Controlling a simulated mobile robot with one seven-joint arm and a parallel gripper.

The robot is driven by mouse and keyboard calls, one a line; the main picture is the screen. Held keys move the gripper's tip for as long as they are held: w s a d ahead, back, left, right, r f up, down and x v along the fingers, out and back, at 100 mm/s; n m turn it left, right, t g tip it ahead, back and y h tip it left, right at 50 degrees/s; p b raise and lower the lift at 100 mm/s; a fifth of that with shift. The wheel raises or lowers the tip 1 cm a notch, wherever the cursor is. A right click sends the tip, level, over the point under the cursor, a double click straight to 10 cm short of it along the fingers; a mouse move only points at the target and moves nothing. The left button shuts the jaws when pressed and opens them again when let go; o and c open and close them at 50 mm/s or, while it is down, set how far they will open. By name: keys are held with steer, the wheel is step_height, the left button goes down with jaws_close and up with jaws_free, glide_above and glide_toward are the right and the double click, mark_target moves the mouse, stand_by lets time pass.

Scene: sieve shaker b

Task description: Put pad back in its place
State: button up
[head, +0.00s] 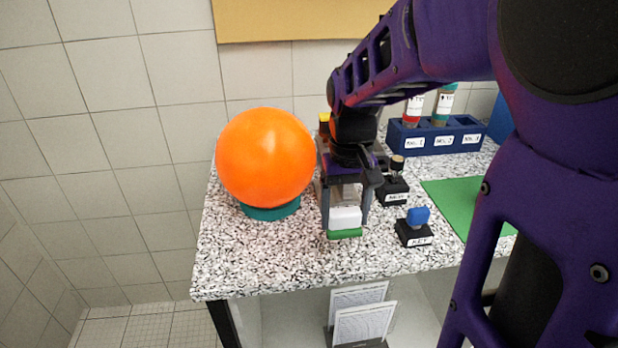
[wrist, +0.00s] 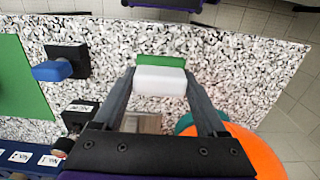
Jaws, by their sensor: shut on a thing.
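The pad (head: 345,219) is a small white block with a green layer on its lower side. My gripper (head: 345,216) is shut on it, with one finger at each end. In the wrist view the pad (wrist: 160,79) lies between the fingertips of my gripper (wrist: 160,76), with its green side facing away. It is over the speckled bench top near the front edge; I cannot tell whether it touches the surface. A pale tray-like thing (wrist: 142,123) is partly hidden behind the gripper. No place marked for the pad is clearly visible.
A large orange ball (head: 265,157) on a teal ring (head: 270,209) stands close left. A black block labelled KEY (head: 413,234) holds a blue piece, to the right. Behind it are another labelled black block (head: 393,190), a green mat (head: 457,196) and a blue tube rack (head: 437,134).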

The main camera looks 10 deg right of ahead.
mark_target(345, 211)
step_height(345, 211, down, 6)
steer(key=shift+r+b, duration=0.15)
steer(key=shift+b, duration=0.4)
steer(key=shift+f, duration=0.2)
steer(key=o, duration=1.1)
steer(key=shift+r, duration=0.1)
step_height(345, 211, up, 12)
steer(key=p, duration=0.2)
steer(key=shift+r+p, duration=0.1)
steer(key=shift+p, duration=0.2)
